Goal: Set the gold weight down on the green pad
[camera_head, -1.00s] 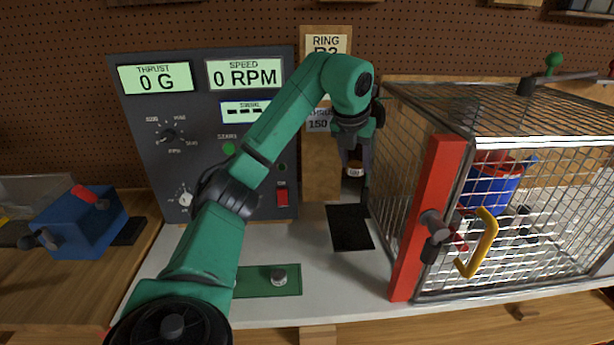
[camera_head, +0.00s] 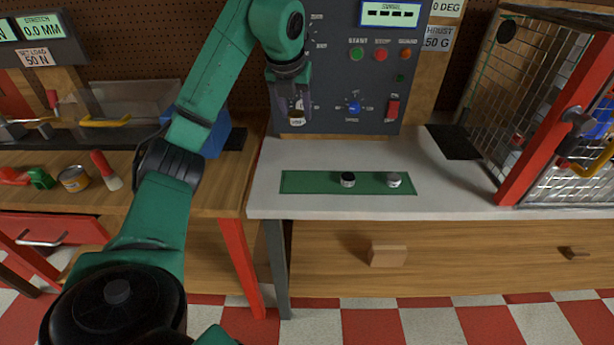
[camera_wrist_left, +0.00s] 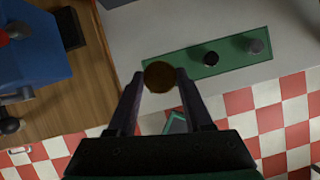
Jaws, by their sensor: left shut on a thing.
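My left gripper (camera_head: 295,106) is shut on the gold weight (camera_head: 297,121), a small round piece with a pale label. It holds the weight in the air above the bench, in front of the control panel. In the left wrist view the gold weight (camera_wrist_left: 160,77) sits between the two fingertips. The green pad (camera_head: 303,183) lies flat on the bench below. A black-topped weight (camera_head: 347,179) stands near its middle and a silver weight (camera_head: 394,180) near its right end. The pad's left part is bare; it also shows in the left wrist view (camera_wrist_left: 182,64). My right gripper is not in view.
The control panel (camera_head: 335,75) stands behind the bench. A wire cage (camera_head: 560,120) with a red post is at the right, beside a black mat (camera_head: 455,142). A blue box (camera_head: 217,134) is on the wooden bench at the left. The white bench top (camera_head: 400,150) between is clear.

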